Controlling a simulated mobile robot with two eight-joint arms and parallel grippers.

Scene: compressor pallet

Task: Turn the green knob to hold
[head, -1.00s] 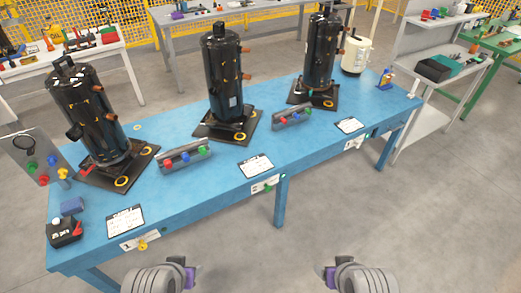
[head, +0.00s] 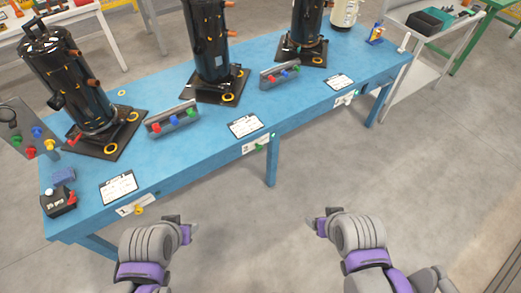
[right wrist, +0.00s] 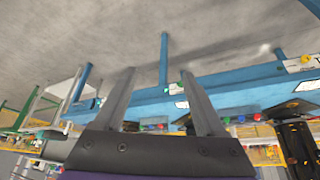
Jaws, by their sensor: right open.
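A green knob (head: 258,147) sits on the front edge of the blue table, at the white label (head: 250,145) marked 2. Whether it is at hold is too small to read. Other green knobs show on the tilted panel (head: 22,141) at the far left and on the small grey control boxes on the table. My left gripper (head: 184,229) is in front of the table, apart from it; its jaws are unclear. My right gripper (head: 318,225) is in front of the table and below the green knob, touching nothing. Its fingers stand apart and empty in the right wrist view (right wrist: 157,76).
The blue table (head: 190,155) carries black compressors (head: 68,80), clipboards (head: 118,187) and control boxes (head: 172,119). A yellow knob (head: 138,209) is on the front edge at left. A grey shelf (head: 412,65) stands at right. The floor before the table is clear.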

